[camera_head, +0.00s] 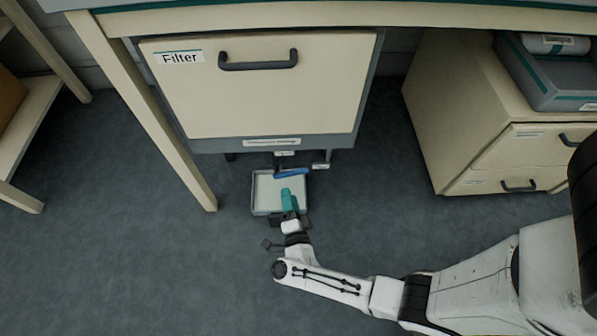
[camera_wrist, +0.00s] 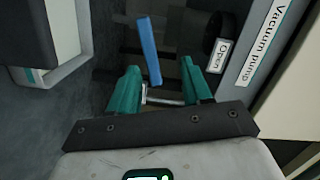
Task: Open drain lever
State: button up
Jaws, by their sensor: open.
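The drain lever is a blue bar (camera_head: 291,173) under the front of the cabinet, above a shallow tray (camera_head: 259,206) on the floor. In the wrist view the blue lever (camera_wrist: 149,50) slants from the top, its lower end showing between my fingers. My gripper (camera_head: 290,197) has teal fingers and is over the tray, just in front of the lever. It also shows in the wrist view (camera_wrist: 160,68), open, with a gap on both sides of the lever. I cannot tell how deep the lever sits between the fingers. An "Open" label (camera_wrist: 221,56) is right of the lever.
The cabinet carries a "Filter" panel (camera_head: 262,100) with a dark handle. A "Vacuum Pump" label (camera_wrist: 263,44) is on its grey edge. A drawer unit (camera_head: 470,120) stands at right, a table leg (camera_head: 150,125) at left. The floor around the tray is clear.

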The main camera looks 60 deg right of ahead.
aim_at(299, 174)
jog(key=shift+m+g+h, duration=0.8)
jog(key=shift+g+h, duration=0.1)
jog(key=w+d+b, duration=0.1)
jog(key=d, duration=0.2)
jog(key=w+d+b, duration=0.1)
jog(key=d, duration=0.1)
jog(key=w+d+f+b, duration=0.1)
jog(key=d, duration=0.2)
jog(key=shift+d, duration=0.35)
jog(key=shift+b+x, duration=0.45)
jog(key=shift+x, duration=0.35)
jog(key=shift+r, duration=0.15)
grip_shut()
